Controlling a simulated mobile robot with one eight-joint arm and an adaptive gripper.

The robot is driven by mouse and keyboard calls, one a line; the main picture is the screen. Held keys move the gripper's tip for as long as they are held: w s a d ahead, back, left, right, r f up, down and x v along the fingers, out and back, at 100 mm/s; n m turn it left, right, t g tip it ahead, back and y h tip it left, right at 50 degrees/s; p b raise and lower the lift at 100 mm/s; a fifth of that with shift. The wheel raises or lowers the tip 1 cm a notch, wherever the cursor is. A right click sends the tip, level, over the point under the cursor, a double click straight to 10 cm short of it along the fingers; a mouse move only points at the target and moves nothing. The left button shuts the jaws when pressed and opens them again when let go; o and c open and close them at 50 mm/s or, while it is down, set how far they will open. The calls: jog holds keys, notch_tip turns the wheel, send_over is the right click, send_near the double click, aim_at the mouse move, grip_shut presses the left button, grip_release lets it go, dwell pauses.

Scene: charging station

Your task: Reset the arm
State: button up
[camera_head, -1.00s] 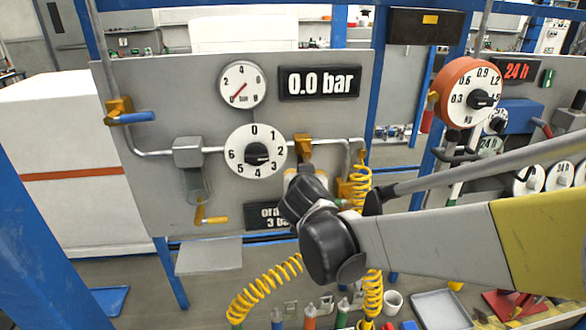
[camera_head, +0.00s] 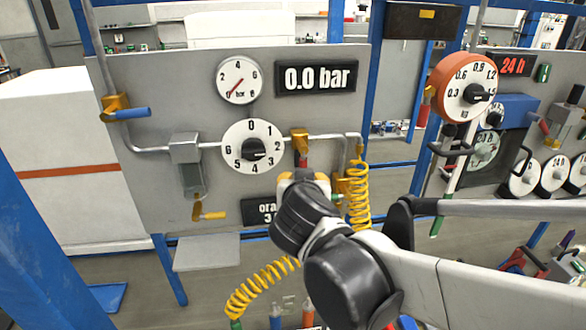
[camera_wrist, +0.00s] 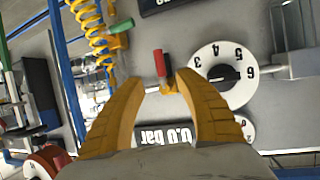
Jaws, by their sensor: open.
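My gripper (camera_wrist: 158,80) is open in the wrist view, its two yellow fingers spread wide with nothing visible between them. Beyond the fingertips is a yellow valve with a red handle (camera_wrist: 159,63) on the grey panel. The same red handle (camera_head: 303,160) shows in the head view, just above my wrist. I cannot tell whether the fingers touch it. In the head view, my black wrist joints cover most of the gripper, and the white arm runs off to the lower right.
The grey panel (camera_head: 130,85) carries a pressure gauge (camera_head: 238,80), a numbered dial (camera_head: 251,147) and a "0.0 bar" display (camera_head: 316,78). A coiled yellow hose (camera_head: 359,200) hangs close beside my wrist. A second panel with dials, including an orange-rimmed one (camera_head: 464,88), stands to the right.

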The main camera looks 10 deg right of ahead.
jog(key=s+d+f+n+g+y+b, duration=0.1)
jog(key=s+d+f+g+b, duration=0.2)
jog(key=s+f, duration=0.6)
jog(key=s+d+f+n+g+y+b, duration=0.1)
jog(key=s+d+f+g+b, duration=0.2)
jog(key=s+f+b, duration=0.3)
jog(key=s+d+f, duration=0.1)
jog(key=s+f, duration=0.2)
jog(key=s, duration=0.1)
jog(key=shift+d+f+y, duration=0.3)
jog(key=shift+d+f, duration=0.05)
